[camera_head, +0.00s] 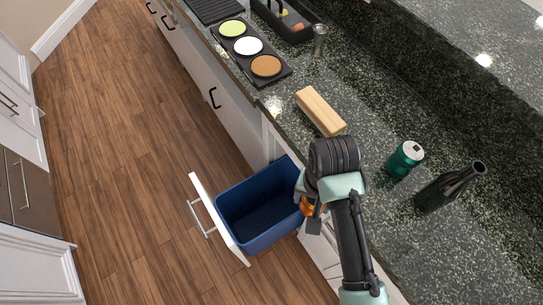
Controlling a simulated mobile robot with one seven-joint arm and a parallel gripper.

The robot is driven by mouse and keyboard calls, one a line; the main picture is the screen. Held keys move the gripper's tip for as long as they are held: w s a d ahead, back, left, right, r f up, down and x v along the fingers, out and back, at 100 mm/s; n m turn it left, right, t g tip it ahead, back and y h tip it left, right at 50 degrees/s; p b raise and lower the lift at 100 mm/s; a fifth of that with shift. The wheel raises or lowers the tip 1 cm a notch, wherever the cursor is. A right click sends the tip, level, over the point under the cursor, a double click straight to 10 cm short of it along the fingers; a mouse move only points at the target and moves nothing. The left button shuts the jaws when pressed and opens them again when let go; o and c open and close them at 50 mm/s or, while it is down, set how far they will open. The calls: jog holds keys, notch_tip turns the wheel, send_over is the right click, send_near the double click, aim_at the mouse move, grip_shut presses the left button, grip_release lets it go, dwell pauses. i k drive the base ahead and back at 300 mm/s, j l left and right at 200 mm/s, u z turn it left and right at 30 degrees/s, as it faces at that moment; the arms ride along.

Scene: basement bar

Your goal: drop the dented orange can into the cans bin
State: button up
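The orange can (307,208) shows as a small orange patch at my gripper (309,205). My gripper points down and is shut on it; most of the can is hidden by the fingers and wrist, so its dent cannot be made out. The blue bin (233,237) stands in a pulled-out white drawer below the counter. It is open at the top and looks empty. My gripper and the can are at the bin's right edge in the picture, above the rim; the exact height cannot be told. No label on the bin is visible.
A green can (404,159) and a dark bottle (448,189) stand on the granite counter right of my arm. A wooden block (320,111), a tray of three coloured discs (281,78), a metal jigger (319,40) and a black caddy (272,20) lie farther back. The floor at left is clear.

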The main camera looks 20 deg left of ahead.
aim_at(260, 211)
jog(key=u, duration=0.9)
jog(key=i+l+u, duration=0.1)
jog(key=l+u, duration=0.2)
jog(key=i+l+u, duration=0.1)
jog(key=l+u, duration=0.45)
jog(key=l, duration=0.15)
jog(key=i, duration=0.05)
